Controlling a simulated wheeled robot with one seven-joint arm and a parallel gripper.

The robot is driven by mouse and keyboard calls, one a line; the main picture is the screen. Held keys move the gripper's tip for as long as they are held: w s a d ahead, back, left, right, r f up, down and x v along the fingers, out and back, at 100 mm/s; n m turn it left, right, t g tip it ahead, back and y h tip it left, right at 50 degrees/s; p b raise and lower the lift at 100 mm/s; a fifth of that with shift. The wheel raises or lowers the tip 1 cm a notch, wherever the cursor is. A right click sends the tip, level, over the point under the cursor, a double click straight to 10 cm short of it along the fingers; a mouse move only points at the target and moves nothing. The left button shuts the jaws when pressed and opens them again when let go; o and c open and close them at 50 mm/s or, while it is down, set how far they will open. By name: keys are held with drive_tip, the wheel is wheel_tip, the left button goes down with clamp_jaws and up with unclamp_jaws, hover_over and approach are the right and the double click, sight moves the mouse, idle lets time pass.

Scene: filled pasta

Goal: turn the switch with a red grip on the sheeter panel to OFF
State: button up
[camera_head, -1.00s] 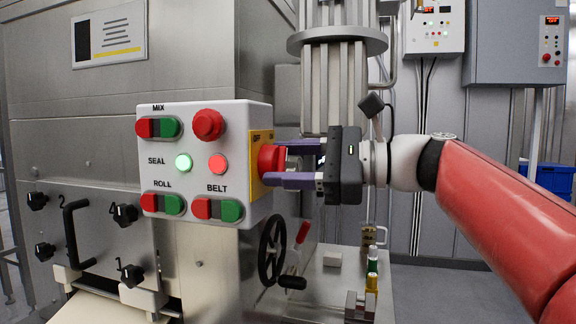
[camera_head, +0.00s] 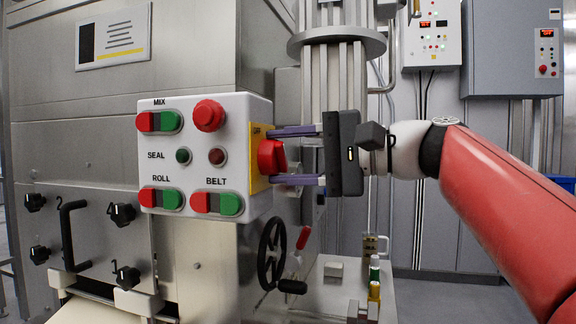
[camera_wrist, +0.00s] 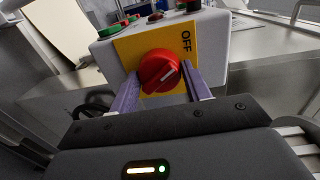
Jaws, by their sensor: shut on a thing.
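The switch with a red grip (camera_head: 267,157) sits on a yellow plate (camera_head: 257,186) on the right side of the white sheeter panel (camera_head: 240,113). My gripper (camera_head: 274,156) comes from the right with its purple fingers on both sides of the grip, shut on it. In the wrist view the red grip (camera_wrist: 155,66) lies between the fingertips. Its white pointer line slants up and right, roughly toward the word OFF (camera_wrist: 186,42). The rest of the plate's lettering is hidden. The green lamp (camera_head: 183,156) and red lamp (camera_head: 217,157) on the panel front are dark.
The panel front carries a round red button (camera_head: 208,116) and red-green MIX, ROLL and BELT buttons. A black handwheel (camera_head: 271,250) stands below the switch. A ribbed metal column (camera_head: 335,80) rises behind my gripper. Grey cabinets (camera_head: 510,50) stand at the back right.

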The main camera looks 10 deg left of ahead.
drive_tip(key=shift+f+n+b, duration=0.1)
drive_tip(key=shift+n+b, duration=0.35)
drive_tip(key=shift+n, duration=0.55)
drive_tip(key=o, duration=1)
drive_tip(key=shift+c, duration=0.2)
drive_tip(key=d, duration=0.7)
drive_tip(key=shift+s+d+r, duration=0.3)
drive_tip(key=shift+s+d, duration=0.05)
drive_tip(key=shift+d, duration=0.05)
